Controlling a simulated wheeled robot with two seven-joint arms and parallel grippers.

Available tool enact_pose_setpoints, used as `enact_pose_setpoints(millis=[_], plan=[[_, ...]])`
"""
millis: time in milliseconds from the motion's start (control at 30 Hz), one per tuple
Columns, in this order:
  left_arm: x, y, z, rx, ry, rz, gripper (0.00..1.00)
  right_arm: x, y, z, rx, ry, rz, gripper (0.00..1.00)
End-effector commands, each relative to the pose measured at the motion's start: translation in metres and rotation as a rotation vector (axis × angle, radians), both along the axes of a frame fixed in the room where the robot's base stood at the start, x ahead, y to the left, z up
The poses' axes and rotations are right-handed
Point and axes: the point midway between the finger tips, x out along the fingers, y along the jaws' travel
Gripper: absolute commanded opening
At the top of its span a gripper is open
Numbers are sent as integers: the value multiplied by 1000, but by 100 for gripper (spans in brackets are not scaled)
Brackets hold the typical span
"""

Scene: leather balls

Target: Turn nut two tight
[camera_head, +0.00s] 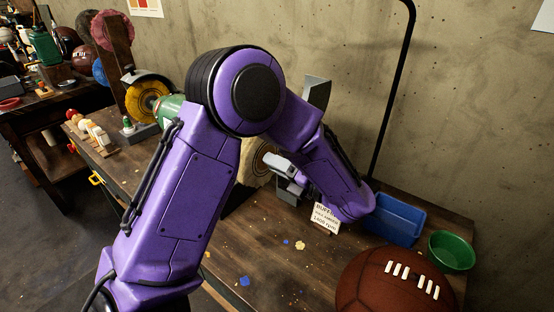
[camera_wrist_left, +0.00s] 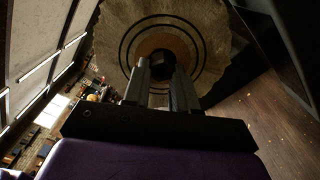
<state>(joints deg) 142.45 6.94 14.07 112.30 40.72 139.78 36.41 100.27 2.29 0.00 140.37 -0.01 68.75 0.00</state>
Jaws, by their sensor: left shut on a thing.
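A pale buffing wheel with stitched rings (camera_head: 257,174) stands upright on the bench, partly hidden behind my left arm. In the left wrist view the wheel (camera_wrist_left: 112,58) faces me, with a brown disc and a dark nut (camera_wrist_left: 161,58) at its centre. My left gripper (camera_head: 272,161) reaches the wheel's face from the right. In the left wrist view its two fingers (camera_wrist_left: 160,74) are at either side of the dark nut, shut on it. The finger contact is dim and partly hidden. My right gripper is not in view.
A small sign (camera_head: 325,217), a blue bin (camera_head: 397,222), a green bowl (camera_head: 451,251) and a brown leather ball (camera_head: 385,285) are to the right on the bench. A yellow wheel (camera_head: 144,98) stands at left. The wall is close behind.

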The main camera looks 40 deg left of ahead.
Motion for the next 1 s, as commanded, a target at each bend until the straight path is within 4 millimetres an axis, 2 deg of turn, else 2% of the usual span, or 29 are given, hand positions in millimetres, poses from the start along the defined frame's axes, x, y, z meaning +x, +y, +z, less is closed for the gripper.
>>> enact_pose_setpoints(millis=[33, 600, 1000], plan=[[0, 0, 3, -4, 46, 0, 0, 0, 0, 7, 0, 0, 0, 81], [-1, 0, 7, -64, 584, 0, 0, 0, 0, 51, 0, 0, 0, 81], [-1, 0, 7, -99, 897, 0, 0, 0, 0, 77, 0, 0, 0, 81]])
